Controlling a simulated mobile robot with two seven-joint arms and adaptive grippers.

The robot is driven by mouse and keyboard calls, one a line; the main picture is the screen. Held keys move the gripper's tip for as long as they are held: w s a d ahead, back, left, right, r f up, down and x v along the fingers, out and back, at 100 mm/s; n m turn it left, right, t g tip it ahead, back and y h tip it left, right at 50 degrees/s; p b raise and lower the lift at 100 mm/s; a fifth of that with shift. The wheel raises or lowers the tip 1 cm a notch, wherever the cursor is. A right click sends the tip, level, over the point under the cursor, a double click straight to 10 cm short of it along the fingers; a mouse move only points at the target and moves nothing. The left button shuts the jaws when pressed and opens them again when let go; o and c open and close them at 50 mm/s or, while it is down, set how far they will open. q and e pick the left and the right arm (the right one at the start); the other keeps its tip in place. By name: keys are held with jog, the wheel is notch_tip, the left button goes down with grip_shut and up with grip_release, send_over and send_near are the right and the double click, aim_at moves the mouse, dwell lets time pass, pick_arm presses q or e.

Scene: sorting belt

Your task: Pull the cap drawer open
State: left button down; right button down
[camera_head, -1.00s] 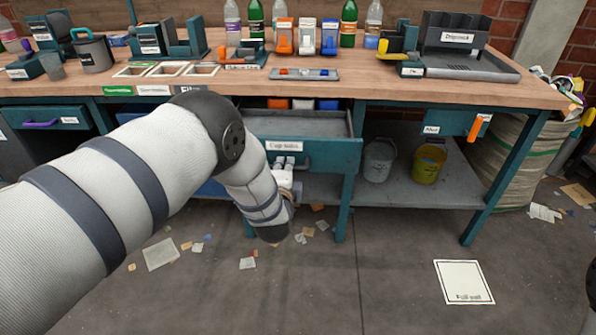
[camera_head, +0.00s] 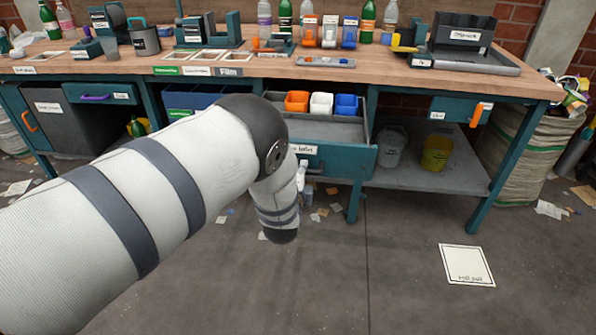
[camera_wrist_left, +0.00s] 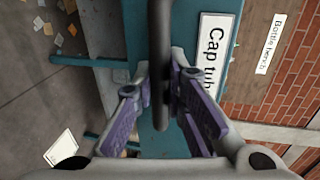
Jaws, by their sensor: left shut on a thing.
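The teal cap drawer (camera_head: 345,159) stands pulled out of the bench, and an orange tub (camera_head: 297,101), a white tub (camera_head: 321,104) and a blue tub (camera_head: 346,104) show inside it. Its label is partly covered by my left arm in the head view; the label (camera_wrist_left: 213,50) reads "Cap tub…" in the left wrist view. My left gripper (camera_wrist_left: 165,88) is shut on the drawer's dark bar handle (camera_wrist_left: 160,40), with purple finger pads on both sides of it. In the head view only a small pale part of this gripper (camera_head: 301,174) shows past my arm. My right gripper is out of view.
The workbench (camera_head: 400,75) carries bottles, bins and a tray. A grey bucket (camera_head: 391,146) and a yellow bucket (camera_head: 437,152) stand on the lower shelf, right of the drawer.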

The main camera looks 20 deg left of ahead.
pick_arm(q)
jog(key=shift+s+r, duration=0.1)
dwell(0.3)
jog(key=c, duration=1.6)
grip_release()
jog(key=v, duration=1.2)
